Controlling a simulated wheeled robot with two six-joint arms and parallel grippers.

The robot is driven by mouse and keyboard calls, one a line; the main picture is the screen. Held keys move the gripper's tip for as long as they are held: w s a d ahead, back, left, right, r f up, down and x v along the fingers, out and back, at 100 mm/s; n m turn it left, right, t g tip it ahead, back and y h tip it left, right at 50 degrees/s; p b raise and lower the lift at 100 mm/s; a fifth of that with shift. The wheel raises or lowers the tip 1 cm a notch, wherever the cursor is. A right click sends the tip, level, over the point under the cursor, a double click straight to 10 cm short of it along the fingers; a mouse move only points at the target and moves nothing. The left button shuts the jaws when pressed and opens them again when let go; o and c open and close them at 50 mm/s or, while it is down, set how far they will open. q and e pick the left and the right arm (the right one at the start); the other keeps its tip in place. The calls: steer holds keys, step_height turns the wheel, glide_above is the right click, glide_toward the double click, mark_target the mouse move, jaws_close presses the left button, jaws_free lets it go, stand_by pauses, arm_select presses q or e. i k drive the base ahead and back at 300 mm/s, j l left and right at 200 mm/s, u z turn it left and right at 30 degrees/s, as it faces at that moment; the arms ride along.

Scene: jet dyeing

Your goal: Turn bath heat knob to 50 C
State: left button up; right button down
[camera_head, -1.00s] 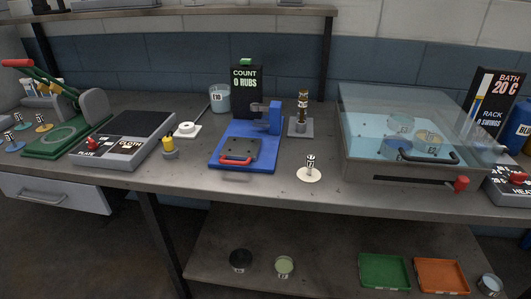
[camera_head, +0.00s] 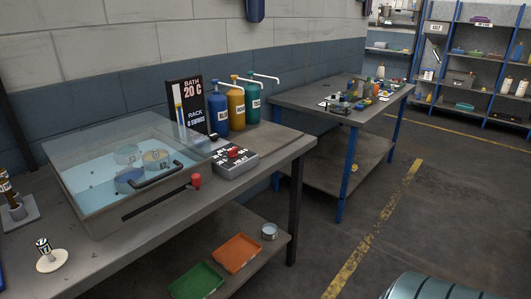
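The bath heat knob is a red knob (camera_head: 236,152) on a small grey control box (camera_head: 234,163) with dark lettered panels, at the right end of the workbench. The box stands to the right of the water bath (camera_head: 130,170), which has a clear lid and a dark handle. Behind it a black sign (camera_head: 187,107) reads BATH 20 C, RACK 0 SWINGS. The knob is too small to read its setting. Neither of my grippers is in view.
Blue, yellow and teal pump bottles (camera_head: 237,104) stand behind the box. A red-tipped lever (camera_head: 196,181) sticks out at the bath's front. Orange (camera_head: 236,252) and green (camera_head: 196,281) trays lie on the lower shelf. Open floor (camera_head: 350,215) lies to the right.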

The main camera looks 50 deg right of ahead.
mark_target(231, 153)
steer(key=z, duration=1.1)
